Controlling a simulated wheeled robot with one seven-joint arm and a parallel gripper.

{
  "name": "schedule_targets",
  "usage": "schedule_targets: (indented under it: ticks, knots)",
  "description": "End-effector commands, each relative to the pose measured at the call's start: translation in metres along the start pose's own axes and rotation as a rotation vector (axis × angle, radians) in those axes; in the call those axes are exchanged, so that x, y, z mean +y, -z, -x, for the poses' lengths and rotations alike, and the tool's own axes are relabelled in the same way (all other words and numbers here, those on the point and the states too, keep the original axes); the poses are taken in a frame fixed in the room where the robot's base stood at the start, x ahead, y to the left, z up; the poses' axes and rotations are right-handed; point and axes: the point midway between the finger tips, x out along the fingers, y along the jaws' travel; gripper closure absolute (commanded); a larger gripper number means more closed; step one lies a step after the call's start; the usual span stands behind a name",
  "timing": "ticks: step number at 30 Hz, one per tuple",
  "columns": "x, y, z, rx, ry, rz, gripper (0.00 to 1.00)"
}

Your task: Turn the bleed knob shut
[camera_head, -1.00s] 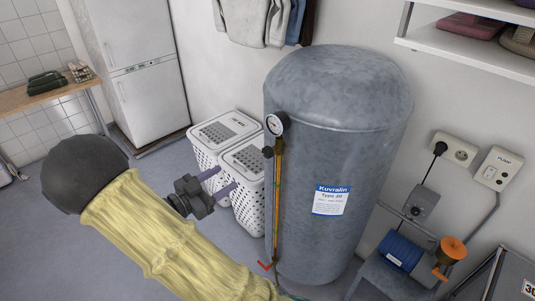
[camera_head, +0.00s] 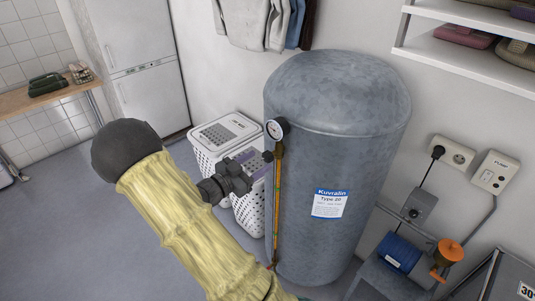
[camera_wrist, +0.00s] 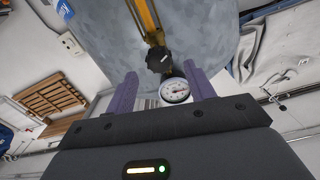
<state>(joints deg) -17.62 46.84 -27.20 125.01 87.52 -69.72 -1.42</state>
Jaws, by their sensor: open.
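The bleed knob (camera_head: 268,156), small, dark and lobed, sits on the brass pipe just below the round gauge (camera_head: 276,130), on the left side of the grey tank (camera_head: 345,150). In the wrist view the knob (camera_wrist: 159,60) shows close up, between and beyond the fingertips, with a light mark on its face. My gripper (camera_head: 258,170) is close to the left of the pipe; its two purple fingers in the wrist view (camera_wrist: 160,76) are spread apart and empty. I cannot tell whether a finger touches the knob.
White laundry baskets (camera_head: 225,135) stand behind my gripper, left of the tank. A red handle (camera_head: 272,265) is low on the brass pipe. A blue pump (camera_head: 400,253) stands at right below wall sockets. Clothes (camera_head: 258,20) hang behind.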

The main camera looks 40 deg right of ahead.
Motion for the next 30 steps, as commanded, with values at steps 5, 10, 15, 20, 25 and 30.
schedule_targets:
  ticks: [5,10,15,20,25,30]
  knots:
    - [0.001,0.002,-0.031,0.001,-0.004,0.001,0.46]
    - [0.0,0.001,-0.048,0.001,-0.002,0.0,0.46]
    - [0.0,0.0,-0.051,0.0,0.0,0.0,0.46]
    - [0.0,0.0,-0.051,0.0,0.0,0.0,0.48]
    - [0.0,0.0,-0.051,0.0,0.0,0.0,0.82]
    - [0.0,0.0,-0.051,0.0,0.0,-0.001,0.91]
